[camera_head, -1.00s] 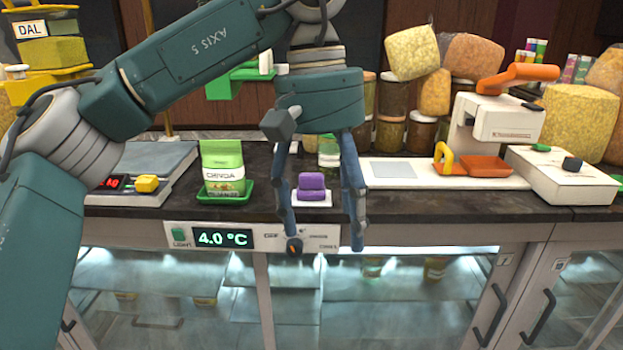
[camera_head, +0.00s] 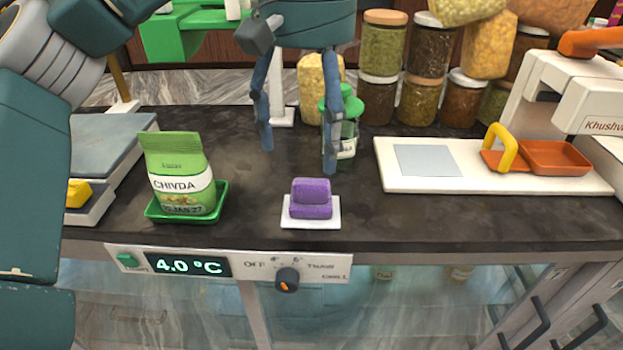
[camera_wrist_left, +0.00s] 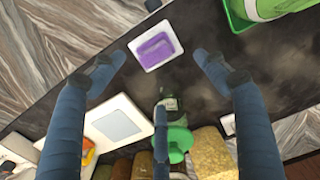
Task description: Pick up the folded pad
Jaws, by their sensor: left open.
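The folded pad (camera_head: 311,197) is purple and lies in two layers on a small white dish (camera_head: 288,217) near the counter's front edge. It also shows in the left wrist view (camera_wrist_left: 155,49), alone on its dish. My left gripper (camera_head: 298,157) is open and empty, fingers pointing down. In the head view its fingertips appear above and behind the pad, apart from it. In the left wrist view the pad appears between the spread fingertips (camera_wrist_left: 160,66), a little beyond them. My right gripper is not in view.
A green CHIVDA bag (camera_head: 181,172) stands in a green tray (camera_head: 222,196) left of the pad. A green-lidded jar (camera_head: 347,137) stands close behind the gripper. A white board (camera_head: 395,180) with an orange pan (camera_head: 555,157) lies right. Bare counter surrounds the dish.

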